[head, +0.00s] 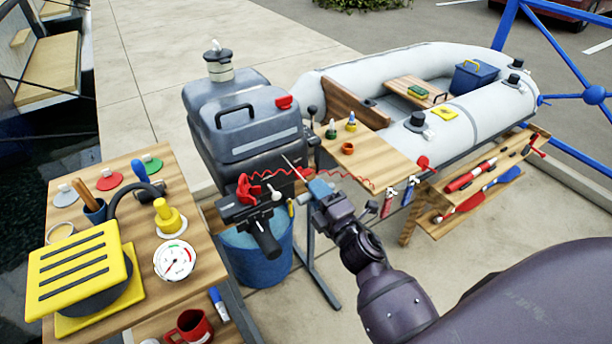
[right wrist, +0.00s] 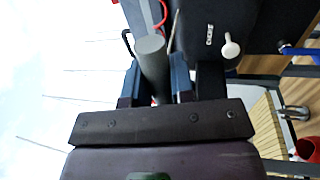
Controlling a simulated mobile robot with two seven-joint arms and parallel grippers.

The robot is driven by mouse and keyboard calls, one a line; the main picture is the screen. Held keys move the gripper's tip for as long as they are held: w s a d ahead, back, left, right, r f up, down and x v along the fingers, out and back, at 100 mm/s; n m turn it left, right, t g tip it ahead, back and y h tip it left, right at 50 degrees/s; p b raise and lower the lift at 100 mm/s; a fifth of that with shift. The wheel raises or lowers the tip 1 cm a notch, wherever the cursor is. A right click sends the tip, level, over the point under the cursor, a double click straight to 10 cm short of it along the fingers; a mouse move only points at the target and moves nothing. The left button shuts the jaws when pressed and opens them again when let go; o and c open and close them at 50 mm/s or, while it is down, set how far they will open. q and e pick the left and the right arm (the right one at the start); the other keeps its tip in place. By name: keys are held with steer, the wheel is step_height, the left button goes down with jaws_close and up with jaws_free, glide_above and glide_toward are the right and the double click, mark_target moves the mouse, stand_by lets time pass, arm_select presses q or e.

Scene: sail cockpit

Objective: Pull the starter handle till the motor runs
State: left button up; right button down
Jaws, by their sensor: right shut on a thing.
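The outboard motor (head: 245,125) with its dark grey cowl stands in the middle of the head view. My right gripper (head: 314,186) is just right of the motor's front. In the right wrist view its blue fingers (right wrist: 156,88) are shut on a grey cylinder, which looks like the starter handle (right wrist: 151,58). A thin pale line, likely the starter cord (head: 293,166), runs from the motor's front to the gripper. In the head view the fingers mostly hide the handle. A white knob (right wrist: 231,46) shows on the motor face. My left gripper is out of view.
A wooden bench (head: 60,215) at left holds a yellow slotted block (head: 85,262) and a gauge (head: 174,260). A blue bucket (head: 255,255) stands below the motor. A side table (head: 385,158) and a grey inflatable boat (head: 345,75) are at right. A red coiled cord (head: 340,173) passes behind my gripper.

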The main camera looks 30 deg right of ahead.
steer(key=shift+s, duration=1.8)
steer(key=c, duration=1)
jaws_free()
